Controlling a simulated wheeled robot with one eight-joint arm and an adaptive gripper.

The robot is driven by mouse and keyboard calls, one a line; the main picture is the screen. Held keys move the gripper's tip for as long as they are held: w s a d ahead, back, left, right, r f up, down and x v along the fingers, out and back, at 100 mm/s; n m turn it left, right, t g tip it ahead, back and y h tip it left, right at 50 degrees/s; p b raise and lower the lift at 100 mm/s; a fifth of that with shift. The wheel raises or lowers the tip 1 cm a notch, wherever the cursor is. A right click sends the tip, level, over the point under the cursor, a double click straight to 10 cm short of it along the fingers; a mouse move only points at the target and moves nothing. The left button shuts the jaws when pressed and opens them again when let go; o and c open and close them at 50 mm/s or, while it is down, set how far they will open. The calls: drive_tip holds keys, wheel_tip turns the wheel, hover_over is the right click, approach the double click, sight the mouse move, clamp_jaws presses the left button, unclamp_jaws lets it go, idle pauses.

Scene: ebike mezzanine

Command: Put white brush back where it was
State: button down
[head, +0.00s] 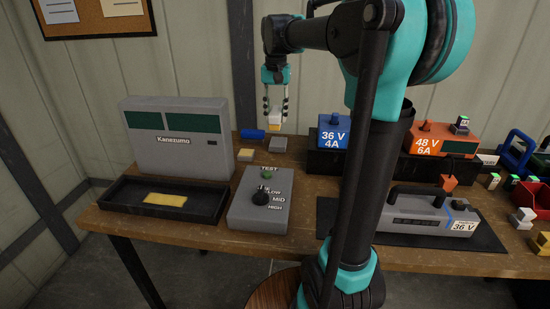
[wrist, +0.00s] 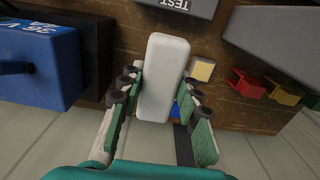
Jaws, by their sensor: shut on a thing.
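My gripper (head: 275,108) is shut on the white brush (wrist: 163,78), a rounded white block between the two green-padded fingers in the wrist view. In the head view the brush shows only as a small pale piece with a yellowish lower end (head: 274,126) below the fingertips. It is held above the rear of the wooden bench, behind the test box. The gripper also shows in the wrist view (wrist: 160,95). The brush hides part of the bench beneath it.
A blue piece (head: 252,134), a yellowish block (head: 246,155) and a grey block (head: 278,144) lie near. The grey test box (head: 260,200), Kanezumo unit (head: 180,135), black tray (head: 120,207) and blue charger (head: 333,133) stand around. Red (wrist: 248,84) and yellow (wrist: 283,93) pieces show in the wrist view.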

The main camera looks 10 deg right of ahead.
sight(276, 126)
wheel_tip(276, 126, down, 17)
drive_tip(key=shift+r, duration=0.2)
idle(0.4)
drive_tip(key=c, duration=1.1)
unclamp_jaws()
drive_tip(key=shift+f, duration=0.1)
drive_tip(key=shift+o, duration=0.2)
wheel_tip(276, 126, up, 12)
drive_tip(key=shift+r, duration=0.15)
drive_tip(key=shift+s, duration=0.1)
